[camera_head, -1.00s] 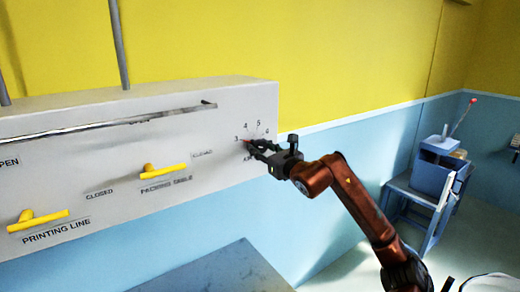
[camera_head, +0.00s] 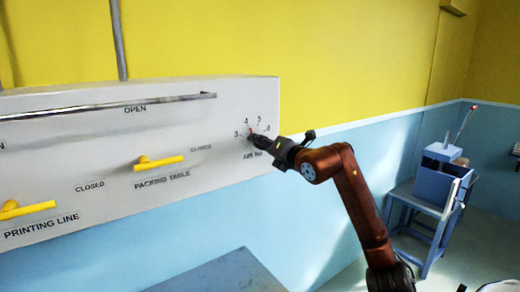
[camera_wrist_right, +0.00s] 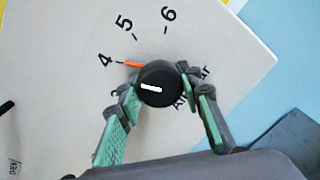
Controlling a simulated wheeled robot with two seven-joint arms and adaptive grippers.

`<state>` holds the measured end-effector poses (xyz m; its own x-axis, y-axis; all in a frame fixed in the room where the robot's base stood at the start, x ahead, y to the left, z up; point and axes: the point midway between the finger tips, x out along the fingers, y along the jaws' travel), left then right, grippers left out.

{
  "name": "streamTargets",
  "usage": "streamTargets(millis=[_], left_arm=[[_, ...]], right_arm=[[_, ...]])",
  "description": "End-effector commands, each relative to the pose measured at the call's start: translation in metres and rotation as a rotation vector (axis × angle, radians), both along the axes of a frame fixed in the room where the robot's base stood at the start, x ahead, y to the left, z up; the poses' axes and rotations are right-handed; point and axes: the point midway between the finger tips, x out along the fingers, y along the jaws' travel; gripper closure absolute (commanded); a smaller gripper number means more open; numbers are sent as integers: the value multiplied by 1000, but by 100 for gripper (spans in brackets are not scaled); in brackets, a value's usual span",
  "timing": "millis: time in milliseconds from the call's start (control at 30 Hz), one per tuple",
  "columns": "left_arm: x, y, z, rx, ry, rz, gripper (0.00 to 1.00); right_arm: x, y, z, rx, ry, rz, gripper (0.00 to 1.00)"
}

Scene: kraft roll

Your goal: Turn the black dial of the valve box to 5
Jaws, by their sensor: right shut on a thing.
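The valve box (camera_head: 60,125) is a light grey panel on the wall. Its black dial (camera_wrist_right: 160,84) sits near the right end, with the numbers 3 to 6 around it. In the right wrist view the dial's orange-red pointer (camera_wrist_right: 133,64) is at the 4 mark. My right gripper (camera_head: 258,139) is shut on the dial, with one green-padded finger on each side of it. In the head view the gripper hides most of the dial. My left gripper is not in view.
Two yellow handles, the packing table one (camera_head: 160,161) and the printing line one (camera_head: 28,209), stick out from the panel left of the dial. A metal rail (camera_head: 90,108) runs across the panel. A blue stand (camera_head: 425,205) is at the right.

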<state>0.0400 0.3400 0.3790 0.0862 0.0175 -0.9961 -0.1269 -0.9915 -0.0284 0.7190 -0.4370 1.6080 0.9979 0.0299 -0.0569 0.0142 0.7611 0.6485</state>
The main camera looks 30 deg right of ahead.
Motion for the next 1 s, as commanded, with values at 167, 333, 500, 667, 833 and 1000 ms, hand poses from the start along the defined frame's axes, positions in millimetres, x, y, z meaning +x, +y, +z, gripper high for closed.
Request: streamTargets(millis=[167, 333, 500, 667, 833, 1000], left_arm=[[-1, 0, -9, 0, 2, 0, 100], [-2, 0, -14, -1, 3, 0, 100], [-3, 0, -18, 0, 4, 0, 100], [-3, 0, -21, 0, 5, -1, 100], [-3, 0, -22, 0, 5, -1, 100], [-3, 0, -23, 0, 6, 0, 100]], right_arm=[[0, -1, -1, 167, 13, -2, 91], [0, -1, -1, 323, 26, -2, 91], [0, 0, 0, 462, 37, -1, 91], [0, 0, 0, 566, 46, -3, 91], [0, 0, 0, 644, 52, -3, 91], [0, 0, 0, 688, 56, -2, 91]])
